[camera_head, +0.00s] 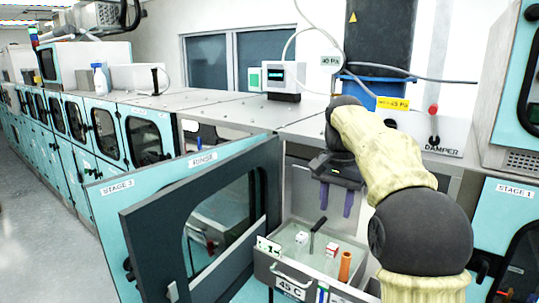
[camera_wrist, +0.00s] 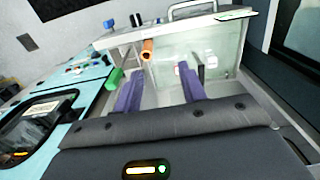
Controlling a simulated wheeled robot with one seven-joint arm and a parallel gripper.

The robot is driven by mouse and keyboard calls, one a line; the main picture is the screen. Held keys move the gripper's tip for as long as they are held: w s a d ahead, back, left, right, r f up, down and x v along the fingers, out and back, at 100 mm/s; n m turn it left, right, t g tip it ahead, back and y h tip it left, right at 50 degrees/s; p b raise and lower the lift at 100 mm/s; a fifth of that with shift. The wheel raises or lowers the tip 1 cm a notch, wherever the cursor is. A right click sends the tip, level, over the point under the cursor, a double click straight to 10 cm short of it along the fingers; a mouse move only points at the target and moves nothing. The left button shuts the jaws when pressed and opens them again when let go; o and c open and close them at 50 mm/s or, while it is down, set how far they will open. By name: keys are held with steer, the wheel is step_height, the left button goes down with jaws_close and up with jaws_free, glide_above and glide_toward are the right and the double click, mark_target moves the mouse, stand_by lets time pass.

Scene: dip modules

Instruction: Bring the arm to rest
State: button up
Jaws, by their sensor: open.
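My gripper (camera_head: 335,198) is at the end of my arm, which wears a pale yellow sleeve with dark joints. Its two purple fingers are apart and point down over the open drawer (camera_head: 290,283) marked 45 C. Nothing shows between the fingers. In the wrist view my gripper (camera_wrist: 160,90) has its fingers spread, with the drawer's pale floor (camera_wrist: 175,65) beyond them. An orange cylinder (camera_head: 345,267) stands in the drawer's front right; it also shows in the wrist view (camera_wrist: 147,50). Two small white boxes and a dark upright handle are in the drawer.
The open RINSE door (camera_head: 205,215) stands left of the drawer, with a window in it. A STAGE 1 cabinet (camera_head: 515,191) is on the right. Behind are the steel counter top (camera_head: 235,112), a small monitor (camera_head: 283,77) and the DAMPER panel (camera_head: 425,130) with a red-tipped lever.

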steer(key=s+f+n+t, duration=0.1)
steer(key=s+f+n, duration=0.45)
steer(key=f, duration=0.95)
steer(key=s+f+n+t+b, duration=0.1)
steer(key=s+f, duration=1)
steer(key=s, duration=0.4)
steer(key=shift+f, duration=0.2)
